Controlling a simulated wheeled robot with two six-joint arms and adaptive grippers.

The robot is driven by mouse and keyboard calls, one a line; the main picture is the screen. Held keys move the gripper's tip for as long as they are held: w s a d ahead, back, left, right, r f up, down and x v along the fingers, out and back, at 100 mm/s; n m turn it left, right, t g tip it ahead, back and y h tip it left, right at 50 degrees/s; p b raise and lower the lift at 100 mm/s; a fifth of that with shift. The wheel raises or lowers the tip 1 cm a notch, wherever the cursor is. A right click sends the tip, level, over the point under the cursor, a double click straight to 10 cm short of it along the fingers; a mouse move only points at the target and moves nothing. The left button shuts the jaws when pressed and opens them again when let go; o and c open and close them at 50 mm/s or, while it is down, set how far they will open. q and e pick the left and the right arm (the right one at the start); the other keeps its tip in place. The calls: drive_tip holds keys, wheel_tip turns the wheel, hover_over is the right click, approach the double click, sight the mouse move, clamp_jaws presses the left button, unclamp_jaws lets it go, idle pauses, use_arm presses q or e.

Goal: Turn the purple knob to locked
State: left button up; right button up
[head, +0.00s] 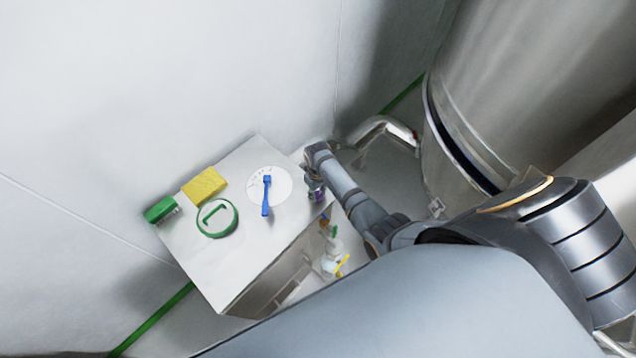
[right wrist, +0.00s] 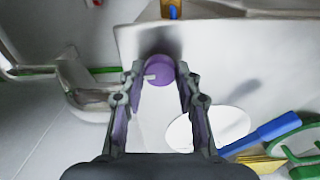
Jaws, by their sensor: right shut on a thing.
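The purple knob (right wrist: 160,70) shows between the fingertips of my right gripper (right wrist: 161,78) in the right wrist view. It is round, with a short white mark on its left side. In the head view my right gripper (head: 315,188) is at the right edge of the white cabinet top (head: 215,262), and a bit of purple shows there. Any lettering for the knob's positions cannot be read. My left gripper is not in view.
A bent metal pipe (head: 380,126) and large steel vessel (head: 500,80) stand to the right.

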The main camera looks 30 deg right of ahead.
sight(318, 194)
drive_tip(key=shift+m, duration=0.5)
drive_tip(key=o, duration=1.1)
drive_tip(key=shift+o, duration=0.2)
drive_tip(key=shift+r, duration=0.15)
wheel_tip(318, 194, up, 12)
drive_tip(key=shift+f, duration=0.2)
